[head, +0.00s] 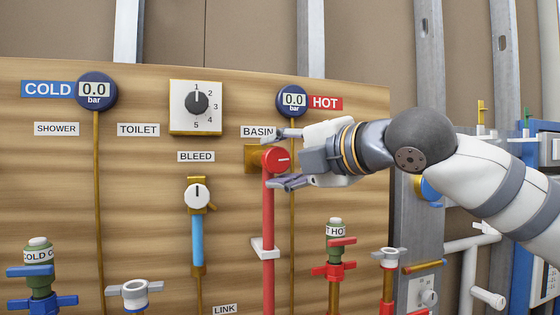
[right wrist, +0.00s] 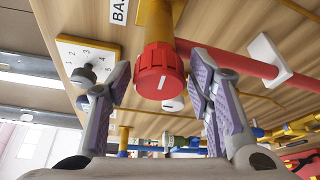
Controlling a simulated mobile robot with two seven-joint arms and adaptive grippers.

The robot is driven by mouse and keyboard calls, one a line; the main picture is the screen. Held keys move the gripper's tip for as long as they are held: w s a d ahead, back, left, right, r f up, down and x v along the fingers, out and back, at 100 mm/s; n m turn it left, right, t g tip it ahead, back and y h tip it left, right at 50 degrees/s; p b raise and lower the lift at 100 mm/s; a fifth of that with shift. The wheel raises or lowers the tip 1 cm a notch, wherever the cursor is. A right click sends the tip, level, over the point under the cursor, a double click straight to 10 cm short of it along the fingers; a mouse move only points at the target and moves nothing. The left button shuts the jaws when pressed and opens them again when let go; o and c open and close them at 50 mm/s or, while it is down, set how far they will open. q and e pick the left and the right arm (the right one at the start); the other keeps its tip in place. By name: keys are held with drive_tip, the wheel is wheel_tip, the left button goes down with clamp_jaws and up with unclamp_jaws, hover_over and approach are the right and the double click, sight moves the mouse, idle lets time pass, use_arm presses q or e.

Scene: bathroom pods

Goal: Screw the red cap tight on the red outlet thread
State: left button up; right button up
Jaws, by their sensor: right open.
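The red cap (head: 276,160), round with a white line on its face, sits on the end of the brass outlet (head: 251,158) under the BASIN label. It also shows in the right wrist view (right wrist: 160,74), where its ribbed side meets the brass pipe (right wrist: 154,20). The red outlet thread is hidden, so I cannot tell how tight the cap is. My right gripper (head: 269,158) is open, with one finger above and one below the cap. In the right wrist view its padded fingers (right wrist: 158,70) stand on both sides of the cap with visible gaps.
A red pipe (head: 268,215) runs down from the outlet, through a white clip (head: 265,248). Left stand a white dial on a blue pipe (head: 197,195) and a numbered knob (head: 196,103). A green-bodied valve with red handles (head: 335,240) stands below my right arm.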

drive_tip(key=shift+s+r+n+h, duration=0.15)
drive_tip(key=shift+n+h, duration=0.1)
drive_tip(key=shift+n, duration=0.35)
drive_tip(key=shift+w+r+n+h, duration=0.1)
drive_tip(key=shift+n+h, duration=0.15)
drive_tip(key=shift+n, duration=0.35)
drive_tip(key=n+h, duration=0.2)
drive_tip(key=n, duration=0.1)
drive_tip(key=shift+a+g, duration=0.1)
drive_tip(key=shift+g, duration=0.2)
drive_tip(key=n+h, duration=0.1)
drive_tip(key=n, duration=0.1)
drive_tip(key=shift+a+n+h, duration=0.1)
drive_tip(key=shift+n+h, duration=0.3)
drive_tip(key=n+h, duration=0.1)
drive_tip(key=n, duration=0.1)
drive_tip(key=shift+f+n+h, duration=0.1)
drive_tip(key=shift+n+h, duration=0.2)
drive_tip(key=shift+h, duration=0.1)
drive_tip(key=shift+t, duration=0.4)
clamp_jaws()
drive_tip(key=shift+m+y, duration=0.8)
drive_tip(key=shift+m, duration=0.4)
